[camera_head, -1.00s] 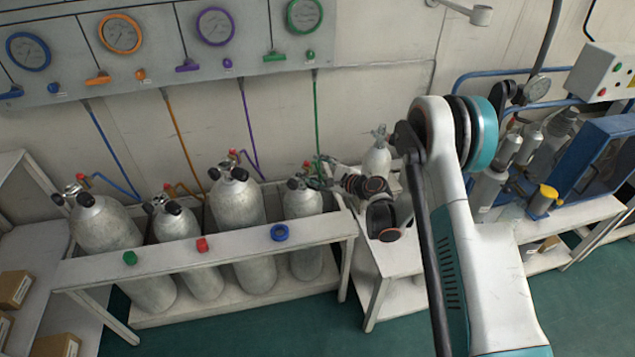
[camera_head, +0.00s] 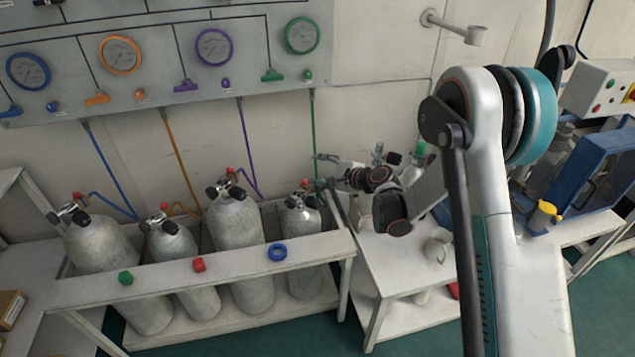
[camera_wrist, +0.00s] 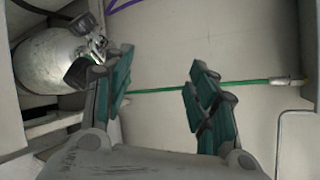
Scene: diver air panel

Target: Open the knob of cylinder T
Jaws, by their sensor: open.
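Several grey cylinders stand in a white rack, and no letter is readable, so I cannot tell which is T. The rightmost cylinder (camera_head: 302,235), on the green hose, has a valve with a black knob (camera_head: 311,202) at its top. My gripper (camera_head: 322,171) is open and empty, just above and right of that valve. In the wrist view, a cylinder (camera_wrist: 45,60) lies at the left with its black knob (camera_wrist: 77,75) beside the left finger, partly hidden by it. The open fingers (camera_wrist: 158,88) have the green hose (camera_wrist: 165,88) running across behind them.
The wall panel has blue, orange, purple and green gauges (camera_head: 301,35). The rack's front rail (camera_head: 235,261) carries a green, a red and a blue cap (camera_head: 278,252). A white side table (camera_head: 395,275) with a jug stands right of the rack. Bare wall lies behind my gripper.

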